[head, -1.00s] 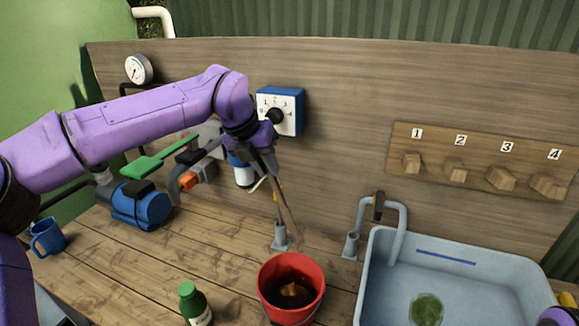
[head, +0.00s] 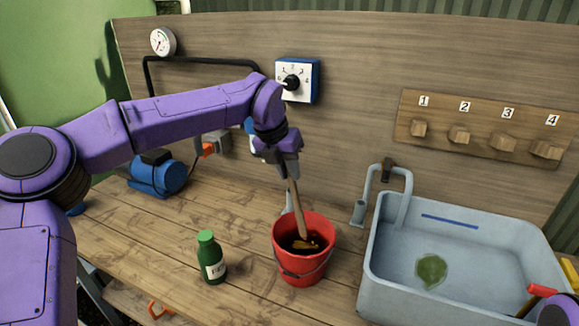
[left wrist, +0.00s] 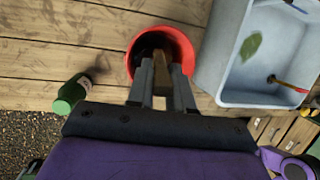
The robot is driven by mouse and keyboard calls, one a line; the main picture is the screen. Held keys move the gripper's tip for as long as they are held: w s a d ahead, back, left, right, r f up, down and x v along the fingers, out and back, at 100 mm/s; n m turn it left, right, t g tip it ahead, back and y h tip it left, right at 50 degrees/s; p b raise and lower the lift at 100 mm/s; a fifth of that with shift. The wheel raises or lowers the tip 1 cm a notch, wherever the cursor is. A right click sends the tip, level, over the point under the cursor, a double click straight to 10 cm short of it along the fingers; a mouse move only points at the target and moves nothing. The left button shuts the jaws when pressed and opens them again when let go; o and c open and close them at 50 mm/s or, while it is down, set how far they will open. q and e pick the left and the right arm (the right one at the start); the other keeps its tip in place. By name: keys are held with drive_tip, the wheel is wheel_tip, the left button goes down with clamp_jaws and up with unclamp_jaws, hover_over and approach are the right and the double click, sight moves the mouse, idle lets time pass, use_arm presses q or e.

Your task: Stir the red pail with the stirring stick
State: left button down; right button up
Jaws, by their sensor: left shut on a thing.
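The red pail (head: 301,268) stands upright on the wooden bench and holds dark contents with brown bits at the surface. The stirring stick (head: 297,205) is a thin wooden rod, slightly tilted, with its lower end inside the pail. My left gripper (head: 291,176) is above the pail, shut on the upper part of the stick. In the left wrist view, the gripper fingers (left wrist: 164,88) reach over the near side of the pail (left wrist: 186,50), with the stick (left wrist: 176,76) between them. The stick's lower tip is hidden in the contents. My right gripper does not show.
A green bottle (head: 211,258) stands left of the pail. A pale blue basin (head: 400,303) with a green patch inside is close on the right. A grey tap (head: 369,190) and a blue pump (head: 158,176) are behind. Bare bench lies left of the bottle.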

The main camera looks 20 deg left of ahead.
sight(294, 202)
use_arm(q)
drive_tip(key=shift+s+f+b, duration=0.3)
drive_tip(key=shift+s+f, duration=0.05)
drive_tip(key=shift+f, duration=0.15)
drive_tip(key=b+x, duration=0.1)
drive_tip(key=x, duration=0.1)
drive_tip(key=b+x, duration=0.1)
drive_tip(key=x, duration=0.1)
drive_tip(key=shift+w+a, duration=0.1)
drive_tip(key=shift+w, duration=0.3)
drive_tip(key=shift+f+b, duration=0.3)
drive_tip(key=shift+s+d+f+b, duration=0.25)
drive_tip(key=shift+s+f+b, duration=0.25)
drive_tip(key=shift+s+b, duration=0.15)
drive_tip(key=shift+f+b, duration=0.3)
drive_tip(key=shift+f, duration=0.05)
drive_tip(key=shift+b+x, duration=0.55)
drive_tip(key=shift+x, duration=0.35)
drive_tip(key=shift+s+d+f, duration=0.1)
drive_tip(key=shift+s+f, duration=0.2)
drive_tip(key=shift+w, duration=0.1)
